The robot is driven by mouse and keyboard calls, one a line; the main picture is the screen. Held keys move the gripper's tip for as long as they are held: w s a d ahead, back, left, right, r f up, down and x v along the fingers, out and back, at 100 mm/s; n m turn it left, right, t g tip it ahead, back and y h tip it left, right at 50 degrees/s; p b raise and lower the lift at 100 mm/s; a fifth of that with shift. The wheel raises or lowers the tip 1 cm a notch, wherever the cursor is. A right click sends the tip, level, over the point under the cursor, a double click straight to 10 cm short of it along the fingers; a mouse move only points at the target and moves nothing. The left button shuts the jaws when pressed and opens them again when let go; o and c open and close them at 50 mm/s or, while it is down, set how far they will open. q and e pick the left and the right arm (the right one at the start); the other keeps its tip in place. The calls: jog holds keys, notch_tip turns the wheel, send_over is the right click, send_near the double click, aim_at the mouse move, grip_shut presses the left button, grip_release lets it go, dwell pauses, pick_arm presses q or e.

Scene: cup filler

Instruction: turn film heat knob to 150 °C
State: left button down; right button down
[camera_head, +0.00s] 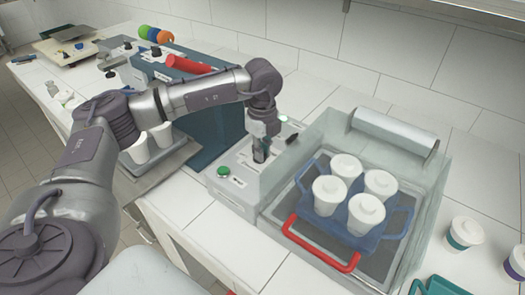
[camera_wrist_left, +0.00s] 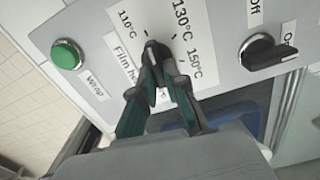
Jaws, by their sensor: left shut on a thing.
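The film heat knob (camera_wrist_left: 154,51) is a black dial on the grey panel, in the left wrist view between the labels 110 °C, 130 °C and 150 °C. My left gripper (camera_wrist_left: 158,72) is shut on the knob, its fingertips at either side of it. The fingers hide much of the knob, and I cannot tell surely which mark it points to. In the head view my left gripper (camera_head: 261,154) reaches down onto the panel (camera_head: 232,186) and covers the knob. My right gripper is not in view.
A green button (camera_head: 223,172), labelled Wrap, and a black Off/On switch (camera_wrist_left: 272,53) flank the knob. Right of the panel, a clear-walled machine holds a blue tray (camera_head: 366,240) of several white cups and a red handle (camera_head: 318,256). White counter (camera_head: 200,238) lies in front.

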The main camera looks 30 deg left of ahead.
pick_arm(q)
jog(key=m, duration=0.1)
jog(key=m+b, duration=0.1)
jog(key=m, duration=0.1)
jog(key=m+b, duration=0.1)
jog(key=m, duration=0.1)
jog(key=shift+s+f, duration=0.15)
jog(key=shift+s, duration=0.1)
jog(key=m, duration=0.2)
jog(key=m+b, duration=0.1)
jog(key=m, duration=0.1)
jog(key=m+b, duration=0.1)
jog(key=m, duration=0.1)
jog(key=shift+s+a+m, duration=0.15)
jog(key=shift+a+m, duration=0.15)
jog(key=m, duration=0.2)
jog(key=m+b, duration=0.1)
jog(key=m, duration=0.3)
jog(key=shift+a+b, duration=0.3)
jog(key=m, duration=0.5)
jog(key=shift+a+b, duration=0.2)
jog(key=shift+b, duration=0.2)
jog(key=c, duration=1.2)
grip_release()
notch_tip(320, 180, up, 12)
